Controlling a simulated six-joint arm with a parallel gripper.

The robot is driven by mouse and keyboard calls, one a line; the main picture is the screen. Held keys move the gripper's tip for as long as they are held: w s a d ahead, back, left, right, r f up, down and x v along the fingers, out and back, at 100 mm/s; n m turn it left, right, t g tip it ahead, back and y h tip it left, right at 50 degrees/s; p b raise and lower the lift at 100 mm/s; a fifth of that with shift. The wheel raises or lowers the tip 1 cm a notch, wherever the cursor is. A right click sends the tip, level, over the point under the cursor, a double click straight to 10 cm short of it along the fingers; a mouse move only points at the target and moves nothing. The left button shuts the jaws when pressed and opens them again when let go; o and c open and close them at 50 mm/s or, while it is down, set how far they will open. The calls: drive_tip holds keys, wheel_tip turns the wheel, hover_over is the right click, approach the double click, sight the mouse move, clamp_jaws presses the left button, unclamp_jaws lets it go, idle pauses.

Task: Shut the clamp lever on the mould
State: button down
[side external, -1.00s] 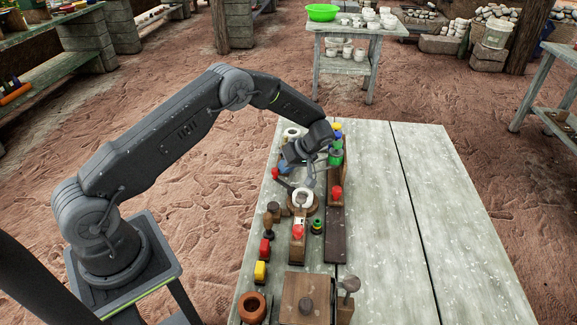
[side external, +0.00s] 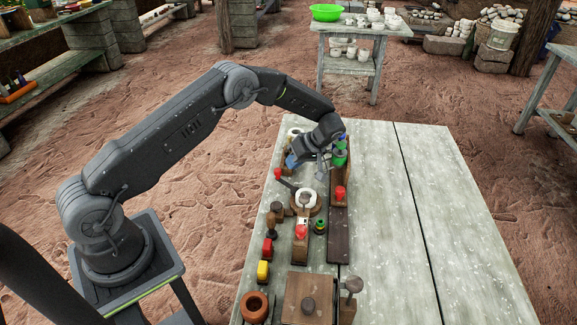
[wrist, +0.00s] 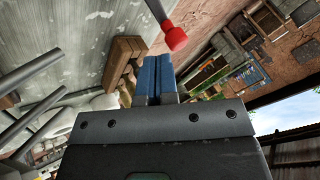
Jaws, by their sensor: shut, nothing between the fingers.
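The clamp lever is a dark rod with a red knob (side external: 278,174). It sticks out to the upper left from beside a white ring-shaped piece on a round brown base, which looks like the mould (side external: 316,209). In the wrist view the red knob (wrist: 175,38) on its grey rod is just beyond and slightly right of my fingertips. My gripper (side external: 291,162) has blue fingers, shut and empty, just above and right of the knob in the side view. The shut fingers also show in the wrist view (wrist: 154,62). A small gap separates them from the knob there.
A wooden rack with a green spool (side external: 340,158) and red piece stands right of the mould. Red and yellow blocks (side external: 263,271), a brown ring (side external: 254,306) and a wooden box (side external: 308,285) lie nearer. The table's right half (side external: 430,230) is clear.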

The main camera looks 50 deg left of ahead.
wheel_tip(320, 180, up, 9)
drive_tip(key=d, duration=0.1)
drive_tip(key=shift+w, duration=0.45)
